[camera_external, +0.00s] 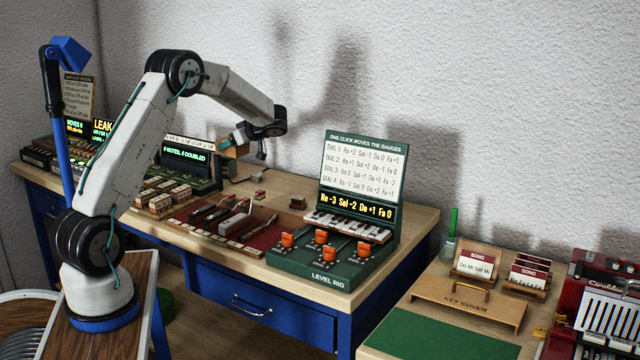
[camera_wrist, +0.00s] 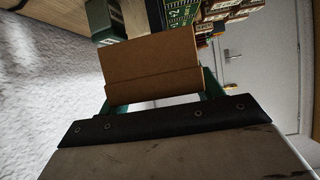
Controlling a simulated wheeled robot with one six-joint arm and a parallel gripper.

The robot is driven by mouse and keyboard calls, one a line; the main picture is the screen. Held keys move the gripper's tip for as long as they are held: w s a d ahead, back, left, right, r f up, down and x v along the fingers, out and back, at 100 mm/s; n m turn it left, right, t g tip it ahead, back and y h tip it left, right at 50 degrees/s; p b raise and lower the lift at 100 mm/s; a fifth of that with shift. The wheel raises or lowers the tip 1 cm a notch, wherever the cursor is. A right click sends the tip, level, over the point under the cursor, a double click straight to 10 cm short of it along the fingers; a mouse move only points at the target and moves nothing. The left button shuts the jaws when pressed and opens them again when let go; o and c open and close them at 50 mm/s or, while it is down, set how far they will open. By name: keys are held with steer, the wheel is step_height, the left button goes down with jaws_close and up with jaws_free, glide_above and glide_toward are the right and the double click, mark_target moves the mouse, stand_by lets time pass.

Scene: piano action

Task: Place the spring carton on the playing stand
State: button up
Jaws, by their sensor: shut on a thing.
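A plain brown carton (camera_wrist: 150,62) is held between the green fingers of my gripper (camera_wrist: 165,100) in the wrist view. In the external view the carton (camera_external: 236,150) is partly hidden behind my gripper (camera_external: 243,137), above the back of the wooden workbench (camera_external: 330,277). It is near the right side of a dark display unit (camera_external: 187,157) reading "0 NOTES, 0 DOUBLED". Nothing in view is labelled as the playing stand, so I cannot tell which thing it is.
The green level rig (camera_external: 345,270), with orange knobs and an upright panel, stands at the workbench's right end. Wooden blocks (camera_external: 160,195) and a red tray (camera_external: 258,236) lie in the middle. The right table holds a key cover (camera_external: 468,306), song cards and a bare green mat (camera_external: 440,337).

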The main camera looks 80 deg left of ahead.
mark_target(236, 194)
step_height(236, 194, down, 14)
steer(key=shift+f, duration=0.2)
stand_by(0.4)
steer(key=shift+f, duration=0.2)
steer(key=o, duration=1)
steer(key=shift+r, duration=0.2)
